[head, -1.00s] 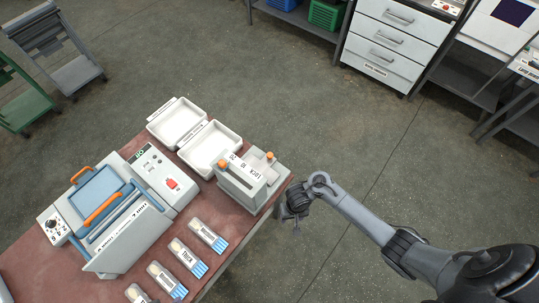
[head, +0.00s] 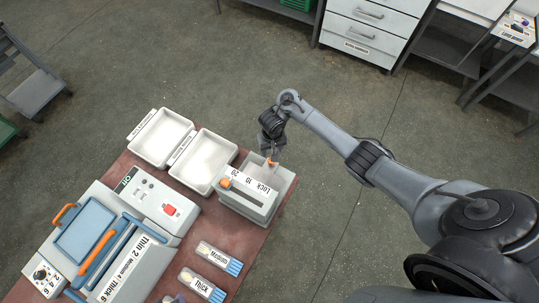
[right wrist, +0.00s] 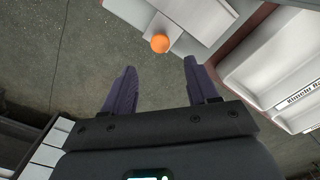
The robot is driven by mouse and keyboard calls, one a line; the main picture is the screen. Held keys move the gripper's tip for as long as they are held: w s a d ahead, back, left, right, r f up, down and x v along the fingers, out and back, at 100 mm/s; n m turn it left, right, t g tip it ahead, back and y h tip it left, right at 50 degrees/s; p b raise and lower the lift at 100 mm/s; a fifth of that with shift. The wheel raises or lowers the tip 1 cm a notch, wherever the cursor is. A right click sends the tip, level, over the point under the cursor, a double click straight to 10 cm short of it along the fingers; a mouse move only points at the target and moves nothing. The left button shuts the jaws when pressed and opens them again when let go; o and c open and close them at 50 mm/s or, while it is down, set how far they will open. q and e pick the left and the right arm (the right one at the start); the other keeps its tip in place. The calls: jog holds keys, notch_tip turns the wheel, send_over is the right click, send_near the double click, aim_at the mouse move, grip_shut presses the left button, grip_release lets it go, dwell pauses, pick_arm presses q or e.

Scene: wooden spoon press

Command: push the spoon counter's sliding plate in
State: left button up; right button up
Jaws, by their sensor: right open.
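The spoon counter (head: 248,207) is a light grey box with a slotted top marked "Lock", "10" and "20", at the right end of the bench. One orange knob (head: 224,183) sits at its left end. Another orange knob (head: 272,163) is at its far side, just below my right gripper (head: 270,152). In the right wrist view, an orange knob (right wrist: 160,43) stands on a light grey plate (right wrist: 178,22), ahead of and between the two dark fingertips. My right gripper is open and empty, apart from the knob. My left gripper is not in view.
Two white trays (head: 201,187) lie left of the counter on the reddish bench (head: 262,236). A grey-blue machine (head: 90,225) with an orange handle stands further left. Labelled packs (head: 218,257) lie near the front. Open floor lies beyond the bench.

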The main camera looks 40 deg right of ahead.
jog(key=b, duration=0.3)
send_over(266, 171)
jog(key=w+d, duration=0.1)
jog(key=d, duration=0.3)
notch_tip(266, 171, down, 8)
jog(key=shift+d+r, duration=0.1)
jog(key=shift+w+f, duration=0.1)
jog(key=shift+f, duration=0.35)
jog(key=c, duration=1)
grip_shut()
